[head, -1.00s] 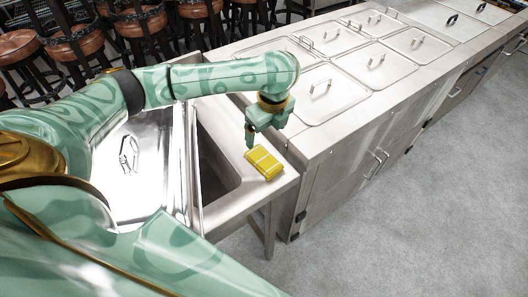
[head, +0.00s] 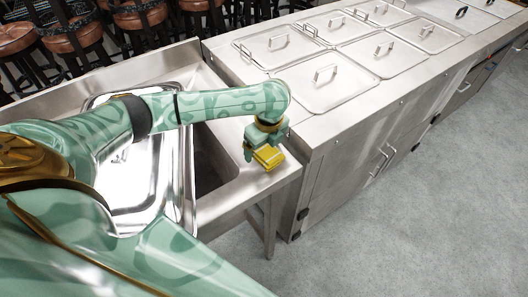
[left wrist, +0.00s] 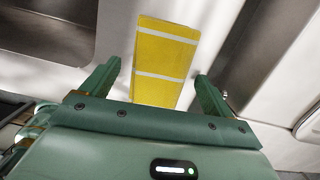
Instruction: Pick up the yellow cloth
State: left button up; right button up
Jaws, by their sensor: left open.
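The yellow cloth (head: 268,159) is a folded block with pale stripes. It lies on the steel rim at the right front corner of the sink. In the left wrist view the cloth (left wrist: 165,60) extends lengthwise away from the gripper, its near end between the fingers. My left gripper (head: 262,152) is open just above the cloth and covers part of it in the head view. In the left wrist view the left gripper (left wrist: 158,85) has a finger on each side of the cloth, with gaps on both sides. My right gripper is in neither view.
The sink basin (head: 212,165) opens left of the cloth. A shiny steel tray (head: 130,190) lies left of the basin, under my arm. A steel counter with several lidded pans (head: 323,88) stands to the right. Stools (head: 75,38) stand behind; the grey floor (head: 430,220) is clear.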

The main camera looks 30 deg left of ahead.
aim_at(264, 148)
pick_arm(q)
jog(key=shift+r, duration=0.1)
jog(key=c, duration=1.1)
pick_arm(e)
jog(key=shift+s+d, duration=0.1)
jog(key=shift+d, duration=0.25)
pick_arm(q)
jog(key=shift+o, duration=0.2)
jog(key=shift+r, duration=0.1)
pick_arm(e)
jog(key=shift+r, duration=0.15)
